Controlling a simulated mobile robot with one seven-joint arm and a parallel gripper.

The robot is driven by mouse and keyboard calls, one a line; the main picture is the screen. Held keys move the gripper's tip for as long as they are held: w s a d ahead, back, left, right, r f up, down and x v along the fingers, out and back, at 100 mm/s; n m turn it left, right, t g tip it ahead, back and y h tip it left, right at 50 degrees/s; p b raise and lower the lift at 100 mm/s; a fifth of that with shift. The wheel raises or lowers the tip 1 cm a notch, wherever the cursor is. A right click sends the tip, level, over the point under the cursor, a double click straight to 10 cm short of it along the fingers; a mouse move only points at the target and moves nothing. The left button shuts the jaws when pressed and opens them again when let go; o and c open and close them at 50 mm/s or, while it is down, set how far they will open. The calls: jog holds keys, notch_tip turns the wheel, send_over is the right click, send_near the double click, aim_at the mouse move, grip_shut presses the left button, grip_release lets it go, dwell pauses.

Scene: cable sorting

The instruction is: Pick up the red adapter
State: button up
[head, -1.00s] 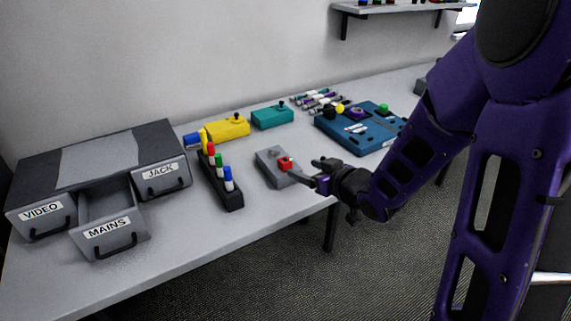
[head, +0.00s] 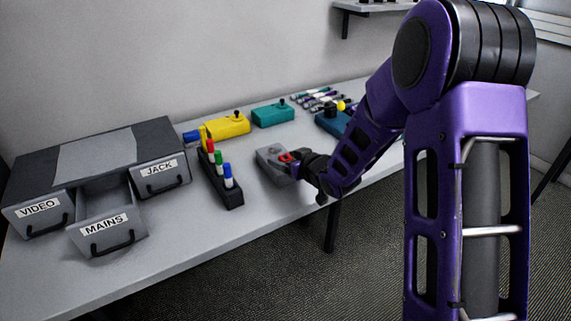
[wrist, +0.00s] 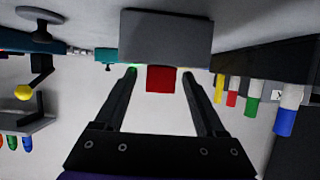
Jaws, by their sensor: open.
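The red adapter (head: 286,157) is a small red block at the grey box (head: 269,151) on the table. In the wrist view the red adapter (wrist: 161,79) shows below the face of the grey box (wrist: 166,36). My gripper (head: 294,164) is at the adapter. In the wrist view my open gripper (wrist: 160,76) has one finger on each side of the adapter, with a gap on both sides. In the head view the gripper hides part of the adapter and box.
A black rack (head: 222,183) with several coloured pegs stands left of the grey box. Yellow (head: 227,126) and teal (head: 272,115) boxes are behind. A drawer unit (head: 90,150) has its MAINS drawer (head: 106,222) pulled out. The front table strip is clear.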

grip_shut()
dwell(0.3)
